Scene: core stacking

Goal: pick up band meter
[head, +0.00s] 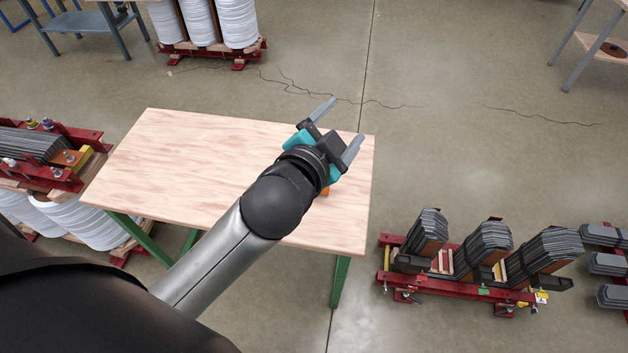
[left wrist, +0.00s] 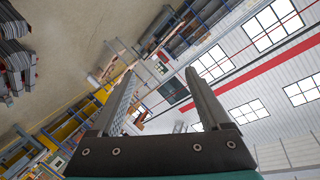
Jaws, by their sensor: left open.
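My left gripper (head: 348,118) is over the far right part of the wooden table, open and empty, with its fingers pointing away to the upper right. In the left wrist view its two fingers (left wrist: 160,76) are wide apart with nothing between them. A small orange piece (head: 326,191) shows just below the left wrist, mostly hidden behind it. I cannot tell whether it is the band meter. No band meter can be made out for sure in either view. My right gripper is not in view.
The light wooden table (head: 190,165) with green legs looks otherwise bare. A red-framed core assembly (head: 455,285) stands on the floor at right, another (head: 50,160) at left. White coils (head: 200,20) stand at the back, beside a blue-grey workbench (head: 85,22).

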